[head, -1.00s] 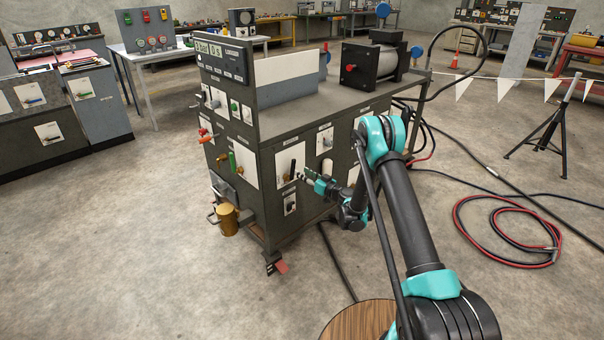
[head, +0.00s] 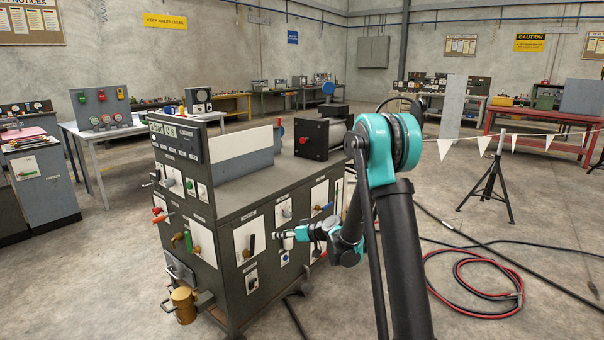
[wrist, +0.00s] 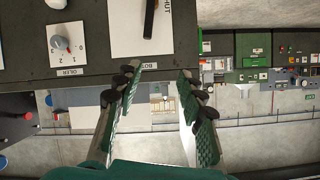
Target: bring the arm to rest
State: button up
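My gripper (head: 284,239) is in front of the long side of the dark grey machine cabinet (head: 230,290), near a white plate with a black lever (head: 252,244). In the wrist view my gripper (wrist: 158,82) has its two green-padded fingers spread apart with nothing between them. The wrist picture looks upside down. The same kind of black lever (wrist: 150,18) on a white plate shows at its top, beyond the fingers. Whether a finger touches the cabinet I cannot tell. My arm reaches down from an elbow at the upper right in the head view.
A knob dial (wrist: 60,42) sits on the panel in the wrist view. A brass-coloured can (head: 184,304) hangs at the cabinet's lower corner. Hoses (head: 470,285) lie on the floor at right, near a black tripod (head: 490,190) with a pennant line. Open floor lies at left.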

jog(key=s+d+m+g+h, duration=0.1)
jog(key=s+d+m+h, duration=0.1)
jog(key=s+d, duration=0.6)
jog(key=s+d+f+m+g+h, duration=0.1)
jog(key=s+d+h, duration=0.4)
jog(key=s, duration=1.2)
jog(key=s+d+m+g+h, duration=0.1)
jog(key=s+d+m+h, duration=0.2)
jog(key=s+d, duration=0.9)
jog(key=shift+s+d+f+m+g, duration=0.35)
jog(key=shift+d+m, duration=0.15)
jog(key=shift+m, duration=0.1)
jog(key=shift+a, duration=0.1)
